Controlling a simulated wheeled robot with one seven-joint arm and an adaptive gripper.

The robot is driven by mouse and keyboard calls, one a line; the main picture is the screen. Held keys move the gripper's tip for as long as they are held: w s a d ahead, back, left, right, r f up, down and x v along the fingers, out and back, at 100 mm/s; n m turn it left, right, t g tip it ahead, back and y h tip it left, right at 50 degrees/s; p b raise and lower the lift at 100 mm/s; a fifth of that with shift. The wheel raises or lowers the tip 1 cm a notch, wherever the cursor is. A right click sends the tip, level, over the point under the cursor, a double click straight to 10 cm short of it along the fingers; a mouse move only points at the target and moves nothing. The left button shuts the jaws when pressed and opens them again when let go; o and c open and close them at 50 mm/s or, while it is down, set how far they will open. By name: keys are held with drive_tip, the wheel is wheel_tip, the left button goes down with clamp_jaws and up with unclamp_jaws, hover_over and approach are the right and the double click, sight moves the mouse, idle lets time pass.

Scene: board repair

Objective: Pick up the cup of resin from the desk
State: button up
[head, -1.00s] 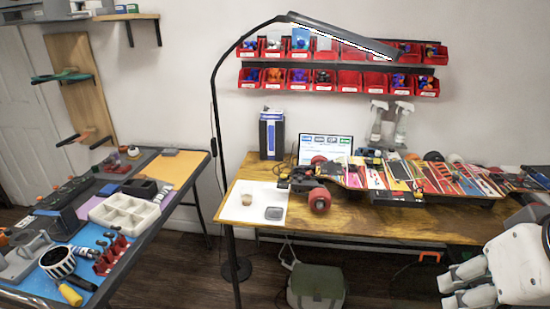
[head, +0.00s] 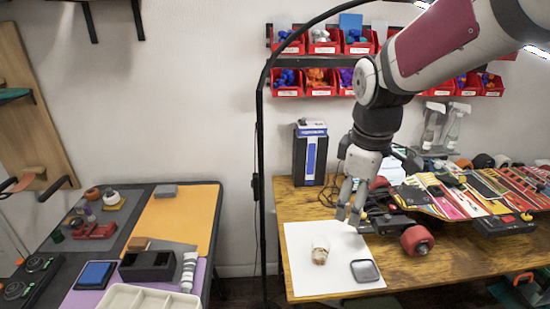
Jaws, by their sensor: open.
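A small clear cup with tan resin (head: 320,253) stands on a white sheet (head: 300,279) at the left end of the wooden desk (head: 420,274). My gripper (head: 349,217) points down above the back right part of the sheet, up and to the right of the cup. Its fingers are apart and empty, and the cup is clear of them.
A dark square dish (head: 365,270) lies on the sheet right of the cup. A skateboard with a red wheel (head: 417,240) is to the right. A black lamp pole (head: 262,160) rises at the desk's left edge. A dark blue box (head: 310,153) stands behind.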

drive_tip(key=w+a+f+n+g, duration=0.1)
drive_tip(key=w+f+n, duration=0.2)
drive_tip(key=w+f, duration=0.4)
drive_tip(key=n+g+b, duration=0.1)
drive_tip(key=n+b, duration=0.1)
drive_tip(key=n, duration=0.2)
approach(320, 253)
wheel_tip(320, 253, up, 2)
drive_tip(key=w+d, duration=0.2)
drive_tip(key=w, duration=0.1)
drive_tip(key=shift+y, duration=0.3)
drive_tip(key=f, duration=0.8)
drive_tip(key=shift+s+a+f, duration=0.1)
drive_tip(key=shift+a+f, duration=0.15)
drive_tip(key=shift+s+f, duration=0.1)
drive_tip(key=shift+f, duration=2.9)
drive_tip(key=c, duration=1.3)
